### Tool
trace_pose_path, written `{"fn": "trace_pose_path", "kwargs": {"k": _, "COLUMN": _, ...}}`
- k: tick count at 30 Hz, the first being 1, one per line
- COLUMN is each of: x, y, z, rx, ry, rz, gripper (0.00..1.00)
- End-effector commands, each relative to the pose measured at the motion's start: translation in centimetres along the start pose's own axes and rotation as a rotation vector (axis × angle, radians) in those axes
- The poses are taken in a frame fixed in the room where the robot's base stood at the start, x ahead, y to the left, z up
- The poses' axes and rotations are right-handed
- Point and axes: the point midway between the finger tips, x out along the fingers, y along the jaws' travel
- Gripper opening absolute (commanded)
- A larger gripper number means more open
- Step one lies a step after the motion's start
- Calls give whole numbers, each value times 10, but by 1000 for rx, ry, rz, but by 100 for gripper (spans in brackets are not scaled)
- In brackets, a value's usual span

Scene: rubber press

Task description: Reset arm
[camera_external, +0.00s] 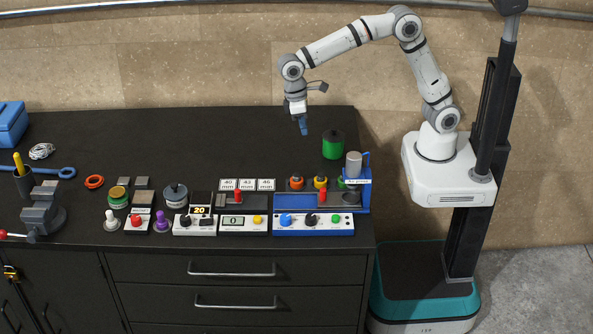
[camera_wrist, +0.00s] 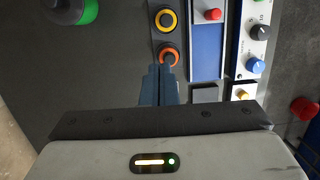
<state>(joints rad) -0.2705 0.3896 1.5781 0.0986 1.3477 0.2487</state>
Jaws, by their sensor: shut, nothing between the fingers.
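My gripper (camera_external: 303,127) points down above the right part of the black workbench (camera_external: 200,135), with blue fingers closed together and nothing between them. In the wrist view my gripper (camera_wrist: 165,75) shows as two blue fingers side by side. Their tips appear just beside an orange ring (camera_wrist: 168,54) in that picture. In the external view the tips hang clear of the bench, left of a green and black cylinder (camera_external: 333,146). My arm is bent upward and reaches left from its white base.
The blue press (camera_external: 362,200) and its control panel (camera_external: 313,225) stand at the front right. Orange (camera_external: 296,183) and yellow (camera_external: 320,183) rings lie behind the panel. A vise (camera_external: 42,212) and a blue box (camera_external: 11,123) are at far left. The back middle is clear.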

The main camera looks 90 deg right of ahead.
Motion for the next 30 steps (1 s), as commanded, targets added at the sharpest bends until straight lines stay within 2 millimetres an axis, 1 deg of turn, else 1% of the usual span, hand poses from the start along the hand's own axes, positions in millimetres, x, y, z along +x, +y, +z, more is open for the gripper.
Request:
{"fn": "trace_pose_path", "kwargs": {"k": 1, "x": -10, "y": 15, "z": 17, "rx": 2, "ry": 34, "rz": -5, "gripper": 0}}
{"fn": "trace_pose_path", "kwargs": {"k": 3, "x": -19, "y": 33, "z": 37, "rx": 2, "ry": 77, "rz": -10, "gripper": 0}}
{"fn": "trace_pose_path", "kwargs": {"k": 5, "x": -24, "y": 48, "z": 54, "rx": 2, "ry": 114, "rz": -12, "gripper": 0}}
{"fn": "trace_pose_path", "kwargs": {"k": 9, "x": -30, "y": 80, "z": 98, "rx": -1, "ry": 199, "rz": -10, "gripper": 0}}
{"fn": "trace_pose_path", "kwargs": {"k": 14, "x": -23, "y": 112, "z": 150, "rx": -3, "ry": 296, "rz": 0, "gripper": 0}}
{"fn": "trace_pose_path", "kwargs": {"k": 15, "x": -20, "y": 120, "z": 163, "rx": -5, "ry": 320, "rz": 4, "gripper": 0}}
{"fn": "trace_pose_path", "kwargs": {"k": 18, "x": -8, "y": 135, "z": 192, "rx": -7, "ry": 375, "rz": 16, "gripper": 0}}
{"fn": "trace_pose_path", "kwargs": {"k": 21, "x": 5, "y": 146, "z": 216, "rx": -9, "ry": 422, "rz": 28, "gripper": 0}}
{"fn": "trace_pose_path", "kwargs": {"k": 24, "x": 16, "y": 153, "z": 232, "rx": -13, "ry": 454, "rz": 39, "gripper": 0}}
{"fn": "trace_pose_path", "kwargs": {"k": 27, "x": 22, "y": 157, "z": 240, "rx": -14, "ry": 473, "rz": 46, "gripper": 0}}
{"fn": "trace_pose_path", "kwargs": {"k": 30, "x": 25, "y": 158, "z": 243, "rx": -15, "ry": 479, "rz": 48, "gripper": 0}}
